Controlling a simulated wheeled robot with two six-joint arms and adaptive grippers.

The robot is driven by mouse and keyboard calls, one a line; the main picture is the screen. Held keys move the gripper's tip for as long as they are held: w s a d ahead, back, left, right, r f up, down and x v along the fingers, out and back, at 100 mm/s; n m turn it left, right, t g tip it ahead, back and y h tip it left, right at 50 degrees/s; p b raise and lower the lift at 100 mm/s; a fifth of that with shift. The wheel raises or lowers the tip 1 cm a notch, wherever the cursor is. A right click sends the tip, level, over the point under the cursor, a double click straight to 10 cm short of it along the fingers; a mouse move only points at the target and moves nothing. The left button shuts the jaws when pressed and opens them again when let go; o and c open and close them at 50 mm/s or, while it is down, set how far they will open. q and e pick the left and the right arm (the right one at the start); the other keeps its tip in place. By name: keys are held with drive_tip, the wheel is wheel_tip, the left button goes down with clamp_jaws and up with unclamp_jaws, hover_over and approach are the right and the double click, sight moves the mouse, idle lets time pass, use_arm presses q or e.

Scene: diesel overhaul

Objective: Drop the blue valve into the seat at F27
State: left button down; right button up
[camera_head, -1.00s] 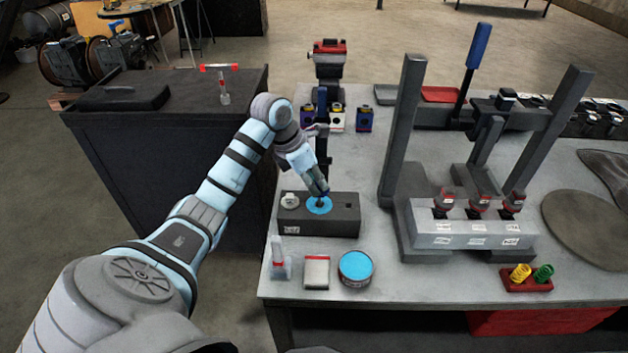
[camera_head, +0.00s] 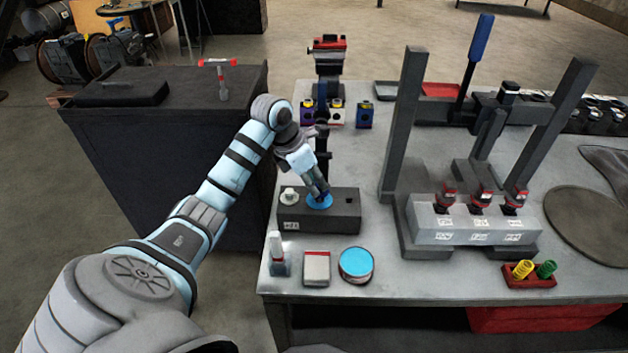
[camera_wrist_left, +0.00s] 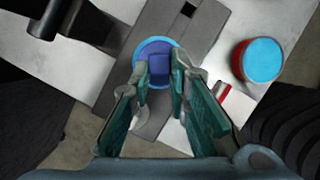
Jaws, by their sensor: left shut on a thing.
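My left gripper (camera_head: 319,193) points down at a long dark block (camera_head: 345,218) on the table. In the left wrist view its fingertips (camera_wrist_left: 160,74) are shut on the dark blue body of the blue valve (camera_wrist_left: 160,68). A round blue rim shows around and behind that body; it also shows at the fingertips in the head view (camera_head: 320,203). Whether the valve touches the block or hangs just above it, I cannot tell. The block's front label is too small to read, so the F27 seat cannot be made out. My right gripper is not in view.
A pale round part (camera_head: 290,195) stands on the block's left end. A blue-topped tin (camera_head: 357,265), a small box (camera_head: 316,268) and a white-topped bottle (camera_head: 277,255) stand in front. A large grey press frame (camera_head: 402,130) rises to the right.

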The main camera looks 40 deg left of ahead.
use_arm(q)
drive_tip(key=shift+f, duration=0.35)
drive_tip(key=shift+f+b, duration=0.4)
drive_tip(key=shift+b, duration=0.05)
drive_tip(key=shift+f, duration=0.1)
idle(0.4)
drive_tip(key=shift+f+b, duration=0.4)
drive_tip(key=shift+f, duration=0.1)
drive_tip(key=c, duration=1.1)
unclamp_jaws()
drive_tip(key=shift+o, duration=0.2)
